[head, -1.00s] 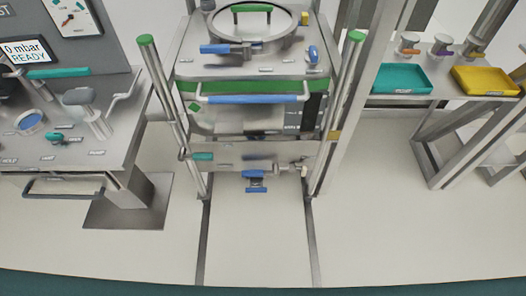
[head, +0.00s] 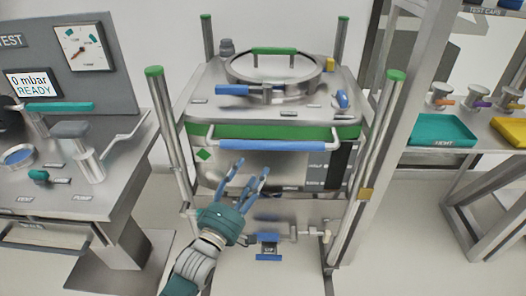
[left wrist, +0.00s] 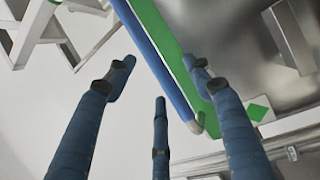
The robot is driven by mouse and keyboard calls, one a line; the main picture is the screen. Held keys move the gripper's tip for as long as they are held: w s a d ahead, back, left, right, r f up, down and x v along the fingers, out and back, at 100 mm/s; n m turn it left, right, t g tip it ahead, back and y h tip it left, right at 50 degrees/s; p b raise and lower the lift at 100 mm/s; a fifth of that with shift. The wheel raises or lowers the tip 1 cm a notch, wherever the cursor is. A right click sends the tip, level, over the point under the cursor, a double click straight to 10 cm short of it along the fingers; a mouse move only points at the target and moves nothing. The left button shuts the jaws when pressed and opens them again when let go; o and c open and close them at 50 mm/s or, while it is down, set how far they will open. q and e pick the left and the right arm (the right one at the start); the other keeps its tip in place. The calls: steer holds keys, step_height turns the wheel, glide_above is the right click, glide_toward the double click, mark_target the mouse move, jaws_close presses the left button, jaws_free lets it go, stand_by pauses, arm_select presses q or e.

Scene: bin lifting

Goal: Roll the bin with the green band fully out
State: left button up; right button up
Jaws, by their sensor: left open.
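The bin with the green band (head: 190,130) stands inside a metal frame with green-capped posts in the head view. It has a round lid with a green handle on top and a blue-gripped bar handle (head: 275,145) across its front. My left gripper (head: 250,172) is open and empty, in front of the bin just below the left part of the bar handle. In the left wrist view the blue bar handle (left wrist: 158,62) and green band (left wrist: 180,50) run diagonally beyond the spread fingers (left wrist: 160,95). The fingers appear apart from the bar. My right gripper is not in view.
A test bench (head: 60,200) with a gauge panel stands at the left. A shelf with a teal tray (head: 440,131) and a yellow tray (head: 512,132) stands at the right. A blue latch (head: 268,250) sits low on the frame's front.

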mark_target(265, 147)
arm_select(q)
steer(key=x, duration=0.3)
steer(key=r+x, duration=0.1)
steer(key=x, duration=0.3)
steer(key=r+p+x, duration=0.1)
steer(key=x, duration=0.3)
steer(key=shift+s+d, duration=0.2)
steer(key=shift+s, duration=0.05)
jaws_close()
